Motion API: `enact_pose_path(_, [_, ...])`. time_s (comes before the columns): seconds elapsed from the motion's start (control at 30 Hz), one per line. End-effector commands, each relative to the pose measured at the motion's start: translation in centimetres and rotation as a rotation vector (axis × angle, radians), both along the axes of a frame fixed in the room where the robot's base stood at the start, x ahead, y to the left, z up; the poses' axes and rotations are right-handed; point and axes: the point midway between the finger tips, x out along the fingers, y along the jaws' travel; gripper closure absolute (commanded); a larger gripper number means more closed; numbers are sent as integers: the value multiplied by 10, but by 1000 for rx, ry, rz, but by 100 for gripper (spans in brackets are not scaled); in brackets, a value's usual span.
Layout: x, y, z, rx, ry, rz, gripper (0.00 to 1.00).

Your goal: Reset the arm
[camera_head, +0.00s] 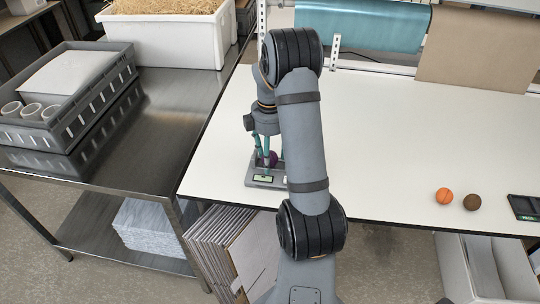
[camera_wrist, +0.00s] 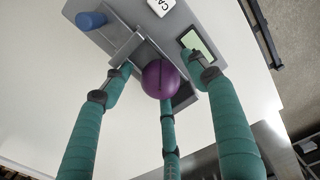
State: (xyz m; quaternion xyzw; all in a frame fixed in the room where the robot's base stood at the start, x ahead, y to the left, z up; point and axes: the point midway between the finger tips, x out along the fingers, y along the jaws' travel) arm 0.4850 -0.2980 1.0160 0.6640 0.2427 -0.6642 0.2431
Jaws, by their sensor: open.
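My gripper (camera_head: 266,148) has three teal fingers and points down over the left part of the white table (camera_head: 390,140). Its fingers are spread open. A purple ball (camera_wrist: 160,79) sits on a grey device (camera_wrist: 118,42) between the fingertips in the wrist view. In the head view the ball (camera_head: 273,159) is partly hidden behind the fingers and my arm. The grey device (camera_head: 252,181) lies near the table's front edge and has a small greenish display. I cannot tell whether any finger touches the ball.
An orange ball (camera_head: 444,196), a brown ball (camera_head: 472,202) and a black device (camera_head: 524,207) lie at the table's front right. A steel table (camera_head: 150,130) at left holds a grey crate (camera_head: 75,115) and a white bin (camera_head: 175,40). The table's middle right is clear.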

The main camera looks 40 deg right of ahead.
Motion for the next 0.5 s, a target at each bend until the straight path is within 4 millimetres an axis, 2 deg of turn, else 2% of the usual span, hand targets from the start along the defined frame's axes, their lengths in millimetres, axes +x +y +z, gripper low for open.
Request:
enact_pose_path(0.17, [1, 1, 6, 1, -1, 2, 40])
enact_pose_path(0.5, [1, 1, 32, 1, -1, 1, 40])
